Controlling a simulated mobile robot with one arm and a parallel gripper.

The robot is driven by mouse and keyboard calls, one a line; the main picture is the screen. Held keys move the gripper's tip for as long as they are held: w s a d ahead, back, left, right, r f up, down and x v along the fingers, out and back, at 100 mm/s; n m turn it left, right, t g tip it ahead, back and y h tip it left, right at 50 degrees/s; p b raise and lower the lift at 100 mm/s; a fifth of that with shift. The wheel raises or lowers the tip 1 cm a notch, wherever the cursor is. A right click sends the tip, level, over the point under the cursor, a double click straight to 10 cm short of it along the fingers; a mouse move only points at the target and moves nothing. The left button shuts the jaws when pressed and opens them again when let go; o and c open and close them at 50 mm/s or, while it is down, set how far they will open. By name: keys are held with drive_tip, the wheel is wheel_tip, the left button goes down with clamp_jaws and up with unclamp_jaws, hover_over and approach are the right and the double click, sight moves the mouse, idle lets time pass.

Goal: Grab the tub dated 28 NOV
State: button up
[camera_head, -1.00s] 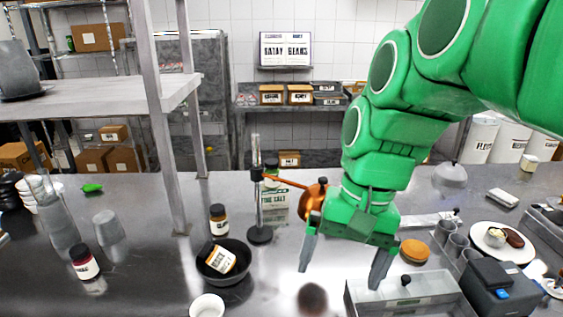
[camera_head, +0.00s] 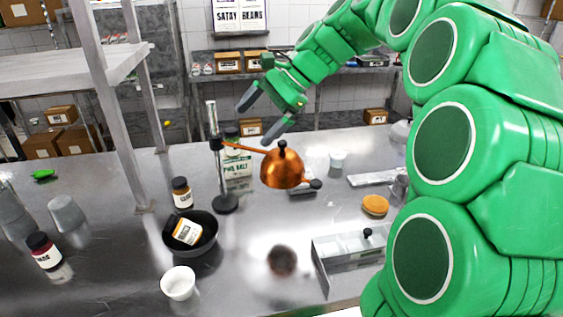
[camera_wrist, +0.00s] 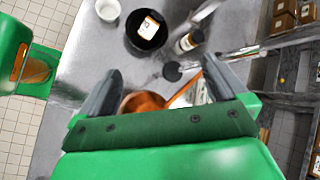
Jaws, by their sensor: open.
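I cannot read a 28 NOV date on anything in view. A small white tub (camera_head: 338,159) stands on the steel counter behind and right of the copper heat lamp; any label on it is too small to read. My gripper (camera_head: 264,114) is open and empty, raised above the back of the counter, up and left of that tub in the head view. In the wrist view my gripper (camera_wrist: 160,70) has its fingers spread, with the copper lamp shade (camera_wrist: 145,102) showing between them. A labelled jar (camera_head: 188,231) lies tilted in a black bowl (camera_head: 205,250).
The copper lamp (camera_head: 284,168) on its stand (camera_head: 225,203) is a close obstacle, with a salt carton (camera_head: 238,172) behind it. Shelf posts rise at left.

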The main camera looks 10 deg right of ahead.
drive_tip(key=w+d+f+m+t+y, duration=0.1)
drive_tip(key=w+d+f+m+t, duration=0.1)
drive_tip(key=w+d+m, duration=0.5)
drive_tip(key=w+d+f+m+t+y, duration=0.1)
drive_tip(key=w+d+f+m+t, duration=0.15)
drive_tip(key=w+d, duration=0.6)
drive_tip(key=w+d+f+m+t+y, duration=0.1)
drive_tip(key=w+d+f+m+t, duration=0.2)
drive_tip(key=w, duration=0.9)
drive_tip(key=shift+m+g, duration=0.45)
drive_tip(key=shift+g, duration=0.1)
wheel_tip(320, 180, down, 21)
drive_tip(key=shift+d+r, duration=0.1)
drive_tip(key=shift+r, duration=0.05)
drive_tip(key=shift+x, duration=3.95)
drive_tip(key=shift+w+d, duration=0.1)
drive_tip(key=shift+d, duration=0.1)
